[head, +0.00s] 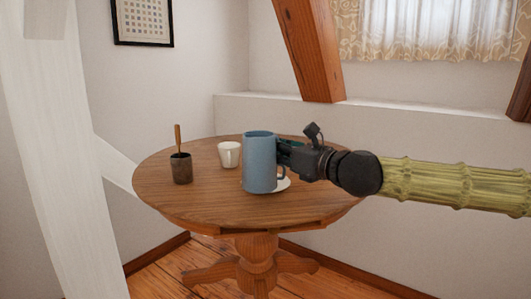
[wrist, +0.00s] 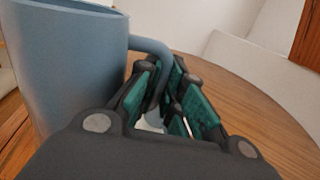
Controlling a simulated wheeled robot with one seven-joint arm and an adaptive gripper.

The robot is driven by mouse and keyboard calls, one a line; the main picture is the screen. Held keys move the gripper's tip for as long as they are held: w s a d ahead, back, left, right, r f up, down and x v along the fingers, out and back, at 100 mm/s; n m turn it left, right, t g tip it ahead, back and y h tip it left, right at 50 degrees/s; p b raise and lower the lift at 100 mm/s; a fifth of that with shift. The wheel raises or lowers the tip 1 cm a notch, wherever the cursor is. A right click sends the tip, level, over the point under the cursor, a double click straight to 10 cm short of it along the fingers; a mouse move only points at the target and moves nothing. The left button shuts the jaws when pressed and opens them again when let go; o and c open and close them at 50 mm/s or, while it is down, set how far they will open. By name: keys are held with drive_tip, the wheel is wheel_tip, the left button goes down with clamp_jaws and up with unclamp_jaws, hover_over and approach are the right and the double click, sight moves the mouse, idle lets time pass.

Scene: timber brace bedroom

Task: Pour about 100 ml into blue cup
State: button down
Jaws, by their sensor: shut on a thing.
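A tall blue jug (head: 259,163) stands upright in the head view, over the right half of the round table (head: 215,203). It also fills the left of the wrist view (wrist: 65,65). My gripper (head: 283,150) comes from the right and is shut on the jug's handle. In the wrist view the green-padded fingers (wrist: 172,95) lie on both sides of the handle. I cannot tell whether the jug's base touches the table, and its contents are not visible. No separate blue cup shows; the jug hides part of the table behind it.
A white saucer (head: 284,184) shows partly behind the jug. A white cup (head: 229,155) stands to the left of the jug. A dark brown pot (head: 181,169) with a wooden handle stands farther left. The table's front left is clear. A timber beam (head: 309,50) slopes behind.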

drive_tip(key=shift+w+r, duration=0.15)
drive_tip(key=shift+w, duration=0.15)
drive_tip(key=shift+r, duration=0.15)
